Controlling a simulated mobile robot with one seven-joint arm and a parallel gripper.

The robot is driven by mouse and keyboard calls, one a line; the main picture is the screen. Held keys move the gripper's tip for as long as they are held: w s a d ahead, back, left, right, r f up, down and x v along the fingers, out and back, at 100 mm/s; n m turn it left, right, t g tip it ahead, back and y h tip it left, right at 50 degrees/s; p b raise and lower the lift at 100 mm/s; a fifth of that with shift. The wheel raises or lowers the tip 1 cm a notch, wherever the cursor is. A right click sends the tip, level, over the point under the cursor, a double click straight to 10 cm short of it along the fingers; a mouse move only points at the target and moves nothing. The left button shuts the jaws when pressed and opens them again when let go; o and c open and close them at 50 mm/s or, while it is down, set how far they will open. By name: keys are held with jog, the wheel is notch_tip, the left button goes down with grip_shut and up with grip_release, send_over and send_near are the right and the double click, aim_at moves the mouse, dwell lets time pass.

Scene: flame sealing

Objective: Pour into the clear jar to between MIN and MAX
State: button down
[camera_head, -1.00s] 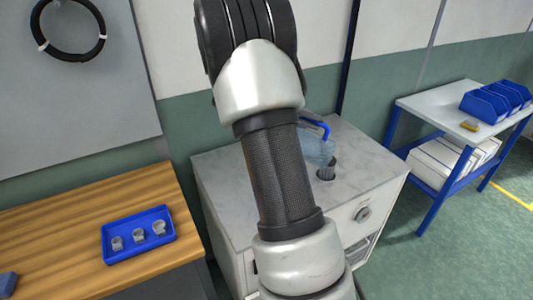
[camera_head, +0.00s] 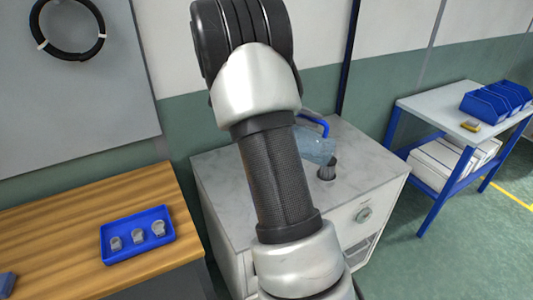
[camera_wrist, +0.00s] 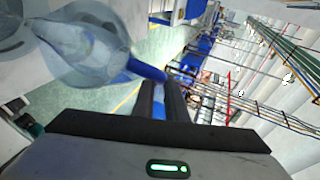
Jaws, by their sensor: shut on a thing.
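A clear jug with a blue handle (camera_head: 312,121) is held tilted above the white cabinet in the head view. Its bluish see-through body (camera_head: 316,146) leans right, its lower right end close to a small greyish cylinder (camera_head: 327,171) on the cabinet top. That cylinder may be the clear jar; its MIN and MAX marks and its level cannot be read. In the wrist view my gripper (camera_wrist: 167,98) is shut on the blue handle, and the jug's clear body (camera_wrist: 85,42) lies at upper left. A round clear shape (camera_wrist: 14,36) overlaps it there. In the head view my arm hides my gripper.
The marble-look cabinet top (camera_head: 225,180) is otherwise mostly clear. A wooden table (camera_head: 60,225) at left bears a blue tray (camera_head: 138,235) with several small grey pieces. A blue-framed trolley (camera_head: 430,102) with blue bins (camera_head: 492,102) stands at right.

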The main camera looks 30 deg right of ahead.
aim_at(325, 132)
jog(key=shift+w+a+r, duration=0.1)
jog(key=shift+r, duration=0.1)
dwell(0.3)
jog(key=shift+w+a+r+g+h+p, duration=0.15)
jog(key=shift+w+a+r+h+p, duration=0.1)
jog(key=shift+w+a+p, duration=0.3)
jog(key=shift+w+a+r+g+h+p, duration=0.1)
jog(key=shift+w+a+g+h+p, duration=0.15)
jog(key=shift+p, duration=0.45)
dwell(0.9)
